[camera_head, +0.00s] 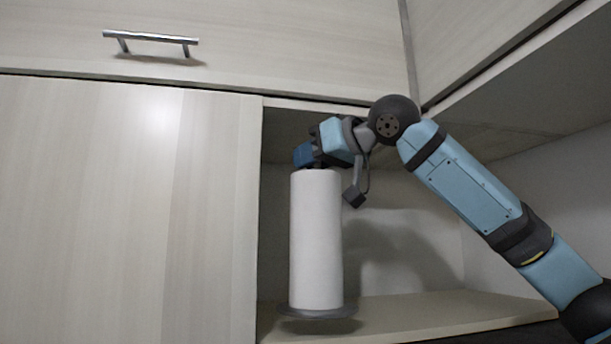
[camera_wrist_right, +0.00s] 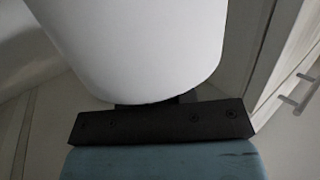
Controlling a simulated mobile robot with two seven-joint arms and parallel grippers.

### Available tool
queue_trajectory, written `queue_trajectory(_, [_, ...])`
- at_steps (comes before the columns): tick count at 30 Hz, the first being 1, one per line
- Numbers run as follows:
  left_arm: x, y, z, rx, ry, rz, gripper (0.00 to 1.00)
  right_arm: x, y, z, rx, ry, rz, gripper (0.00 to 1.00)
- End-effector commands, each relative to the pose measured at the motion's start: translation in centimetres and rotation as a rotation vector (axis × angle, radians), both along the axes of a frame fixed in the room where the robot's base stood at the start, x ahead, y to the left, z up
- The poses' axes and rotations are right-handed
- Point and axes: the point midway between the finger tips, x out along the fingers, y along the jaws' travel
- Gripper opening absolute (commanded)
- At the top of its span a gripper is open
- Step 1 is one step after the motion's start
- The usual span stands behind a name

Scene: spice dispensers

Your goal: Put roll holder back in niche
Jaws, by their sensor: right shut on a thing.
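The roll holder (camera_head: 316,240) carries a white paper roll on a round grey base (camera_head: 318,311). It is upright inside the niche (camera_head: 400,312), near the niche's left wall, with its base over the front part of the niche floor. The white roll (camera_wrist_right: 140,45) fills the upper part of the right wrist view. My left gripper is not in view.
A pale wooden cabinet panel (camera_head: 120,210) closes off the left side right beside the roll. An upper cabinet with a metal handle (camera_head: 150,38) overhangs the niche. Free room lies in the niche to the right of the roll, below my right arm.

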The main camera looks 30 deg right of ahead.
Motion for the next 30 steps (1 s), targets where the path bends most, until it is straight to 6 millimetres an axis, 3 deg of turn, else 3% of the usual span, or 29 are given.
queue_trajectory(3, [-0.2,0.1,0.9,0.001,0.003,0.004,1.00,2.2,-0.8,0.4,0.002,0.000,-0.001,0.00])
queue_trajectory(7, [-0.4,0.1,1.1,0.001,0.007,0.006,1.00,3.4,-1.2,0.3,0.001,-0.002,0.000,0.00])
queue_trajectory(18, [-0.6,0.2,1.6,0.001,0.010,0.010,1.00,5.2,-1.8,0.3,0.001,-0.002,-0.001,0.00])
queue_trajectory(30, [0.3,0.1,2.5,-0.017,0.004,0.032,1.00,5.1,-1.8,-2.8,-0.001,-0.004,-0.001,0.00])
